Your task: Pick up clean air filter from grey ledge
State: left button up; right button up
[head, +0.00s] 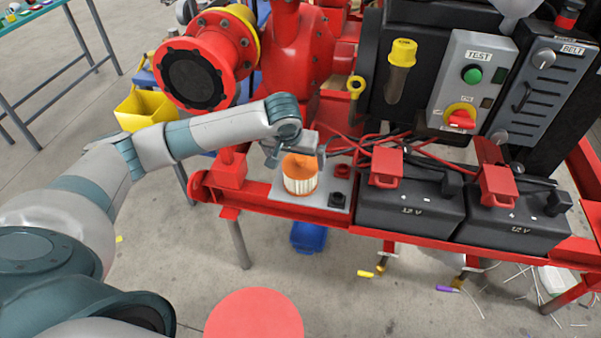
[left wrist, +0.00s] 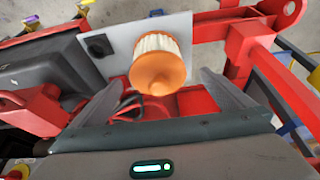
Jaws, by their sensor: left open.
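The clean air filter (head: 300,178) is a white pleated cylinder with an orange top and orange base. It stands upright on the grey ledge (head: 338,187) on the red skid frame. My left gripper (head: 296,153) is at the filter's top in the head view. In the left wrist view the filter (left wrist: 158,62) shows between and beyond the two spread fingers of my left gripper (left wrist: 168,95), with the grey ledge (left wrist: 105,68) under it. The fingers do not close on it. Whether they touch it cannot be told. My right gripper is not in view.
Two black 12 V batteries (head: 410,198) with red clamps sit right of the ledge, with red cables behind. A small black block (head: 337,199) is on the ledge beside the filter. A red pump (head: 215,62) stands behind left. A control panel (head: 470,85) stands behind right.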

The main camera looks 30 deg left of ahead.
aim_at(300, 167)
pick_arm(q)
jog(key=x, duration=0.3)
jog(key=shift+f, duration=0.1)
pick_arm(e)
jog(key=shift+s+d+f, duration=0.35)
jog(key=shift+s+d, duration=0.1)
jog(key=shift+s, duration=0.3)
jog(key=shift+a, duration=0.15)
pick_arm(q)
jog(key=shift+w+f+p, duration=0.3)
jog(key=shift+f+p, duration=0.05)
jog(key=shift+f, duration=0.1)
jog(key=x, duration=0.3)
jog(key=shift+w+d+p, duration=0.15)
jog(key=shift+p, duration=0.15)
jog(key=shift+w+f, duration=0.15)
jog(key=shift+f, duration=0.35)
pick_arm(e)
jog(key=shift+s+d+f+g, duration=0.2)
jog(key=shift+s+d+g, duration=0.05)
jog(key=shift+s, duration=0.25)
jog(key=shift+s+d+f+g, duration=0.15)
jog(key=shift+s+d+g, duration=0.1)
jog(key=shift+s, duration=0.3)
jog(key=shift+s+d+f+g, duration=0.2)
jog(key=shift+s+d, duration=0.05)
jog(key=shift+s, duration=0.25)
pick_arm(q)
jog(key=c, duration=1.1)
